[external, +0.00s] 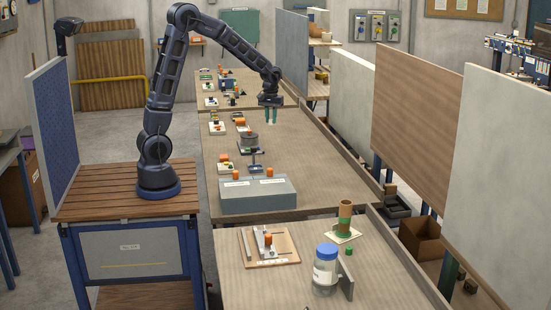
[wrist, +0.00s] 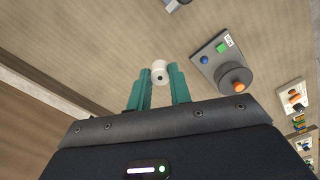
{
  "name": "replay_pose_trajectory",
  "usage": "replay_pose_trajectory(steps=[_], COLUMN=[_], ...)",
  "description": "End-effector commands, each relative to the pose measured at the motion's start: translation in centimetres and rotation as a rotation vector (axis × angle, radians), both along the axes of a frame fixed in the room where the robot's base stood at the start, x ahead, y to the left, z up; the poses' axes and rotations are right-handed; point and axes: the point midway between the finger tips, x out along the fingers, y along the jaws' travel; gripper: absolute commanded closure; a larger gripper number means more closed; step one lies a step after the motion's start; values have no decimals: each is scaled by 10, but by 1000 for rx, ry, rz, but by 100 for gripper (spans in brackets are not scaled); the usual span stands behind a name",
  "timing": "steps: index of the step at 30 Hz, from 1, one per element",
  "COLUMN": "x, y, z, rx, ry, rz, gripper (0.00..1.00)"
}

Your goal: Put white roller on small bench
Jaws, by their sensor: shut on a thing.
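My gripper (external: 270,117) hangs from the arm over the long wooden table, towards its far end. In the wrist view its two teal fingers are shut on a small white roller (wrist: 159,72), held at the fingertips. The roller cannot be made out in the external view. A small dark raised stand (external: 255,158) on the table, in front of my gripper and apart from it, may be the small bench; I cannot tell for sure.
A grey box (external: 258,198) with orange-topped items stands at the table's near end. A device with a round dark part and orange knob (wrist: 236,80) lies right of the fingers in the wrist view. Several small devices line the table's left edge. The table's right side (external: 310,165) is clear.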

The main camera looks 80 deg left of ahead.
Motion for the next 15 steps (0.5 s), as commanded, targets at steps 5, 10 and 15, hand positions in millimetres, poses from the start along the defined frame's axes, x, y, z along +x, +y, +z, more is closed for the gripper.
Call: replay_pose_trajectory(steps=[5, 10, 15], x=[0, 0, 10], y=[0, 0, -13], z=[11, 13, 13], rx=[1, 0, 0], ry=[-1, 0, 0], rz=[0, -1, -25], gripper=[100, 100, 100])
